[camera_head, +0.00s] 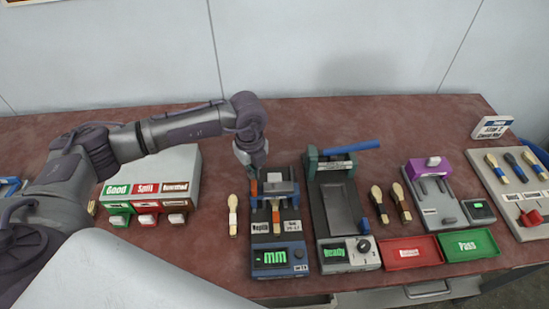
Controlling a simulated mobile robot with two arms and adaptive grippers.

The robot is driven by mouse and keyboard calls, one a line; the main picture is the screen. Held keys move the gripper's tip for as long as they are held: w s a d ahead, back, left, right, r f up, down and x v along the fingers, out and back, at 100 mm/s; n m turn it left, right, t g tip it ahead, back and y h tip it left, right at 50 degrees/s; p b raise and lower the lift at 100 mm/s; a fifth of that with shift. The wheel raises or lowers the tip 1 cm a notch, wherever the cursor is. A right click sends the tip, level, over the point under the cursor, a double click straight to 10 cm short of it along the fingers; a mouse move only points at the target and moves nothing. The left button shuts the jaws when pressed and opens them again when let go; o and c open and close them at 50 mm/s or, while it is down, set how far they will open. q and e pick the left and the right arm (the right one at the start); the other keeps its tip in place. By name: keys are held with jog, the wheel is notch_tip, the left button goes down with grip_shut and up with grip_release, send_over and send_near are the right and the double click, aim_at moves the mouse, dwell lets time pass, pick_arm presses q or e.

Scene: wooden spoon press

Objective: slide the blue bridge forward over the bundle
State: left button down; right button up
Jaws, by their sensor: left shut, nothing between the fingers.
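The blue bridge (281,188) spans the rear part of a blue measuring device (280,245) near the middle of the table. My right gripper is not in view.
A loose spoon (232,214) lies left of the device. A green press (336,205) with a blue lever stands close on the right. Two spoons (391,203), a red tray (414,252) and a green tray (468,245) are farther right. Labelled bins (147,192) stand left.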

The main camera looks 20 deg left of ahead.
pick_arm(q)
jog(key=shift+s+d, duration=0.15)
jog(key=shift+s, duration=0.15)
jog(key=shift+w, duration=0.1)
jog(key=shift+w+a+f, duration=0.1)
jog(key=shift+w+a, duration=0.1)
jog(key=shift+w, duration=0.3)
notch_tip(320, 180, up, 7)
jog(key=p, duration=0.4)
dwell(0.6)
